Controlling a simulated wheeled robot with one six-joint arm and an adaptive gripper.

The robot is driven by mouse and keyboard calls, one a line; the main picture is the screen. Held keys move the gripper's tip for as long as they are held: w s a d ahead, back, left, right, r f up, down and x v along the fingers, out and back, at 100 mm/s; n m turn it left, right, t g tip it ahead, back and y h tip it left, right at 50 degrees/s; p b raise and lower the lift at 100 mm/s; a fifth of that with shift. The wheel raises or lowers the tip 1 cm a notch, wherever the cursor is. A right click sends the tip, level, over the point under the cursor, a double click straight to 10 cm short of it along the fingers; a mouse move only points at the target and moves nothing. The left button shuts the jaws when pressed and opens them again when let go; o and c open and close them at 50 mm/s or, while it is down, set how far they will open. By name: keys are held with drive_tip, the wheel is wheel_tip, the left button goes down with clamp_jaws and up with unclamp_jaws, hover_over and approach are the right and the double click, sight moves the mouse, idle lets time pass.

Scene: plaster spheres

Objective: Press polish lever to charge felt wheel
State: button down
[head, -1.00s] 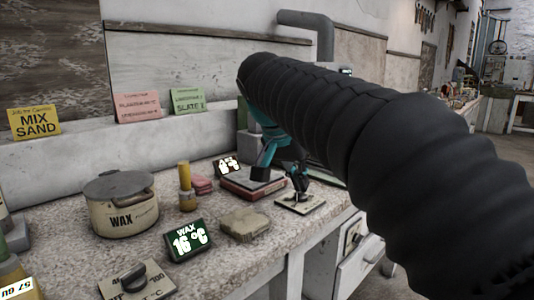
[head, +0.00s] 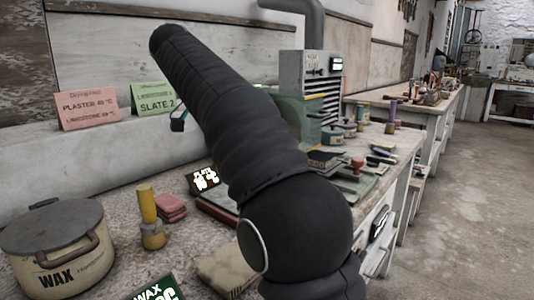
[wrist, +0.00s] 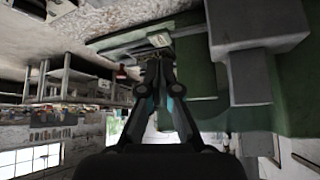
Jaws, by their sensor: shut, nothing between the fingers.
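I cannot make out the polish lever or the felt wheel for certain in either view. A green rounded machine housing (head: 292,108) shows partly behind my arm in the head view. In the wrist view, which looks upside down, a green body (wrist: 285,85) and a grey block (wrist: 248,76) fill the right side. My gripper (wrist: 154,62) is shut and empty, with its tips near a small pale plate (wrist: 158,40) on a green edge; I cannot tell whether they touch. In the head view my arm hides most of the gripper.
A grey vented cabinet (head: 322,85) stands behind my arm. Open floor (head: 465,220) lies to the right.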

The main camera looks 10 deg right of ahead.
drive_tip(key=shift+b+x, duration=2)
drive_tip(key=shift+x, duration=1.6)
drive_tip(key=shift+d+r, duration=0.1)
drive_tip(key=shift+r, duration=0.05)
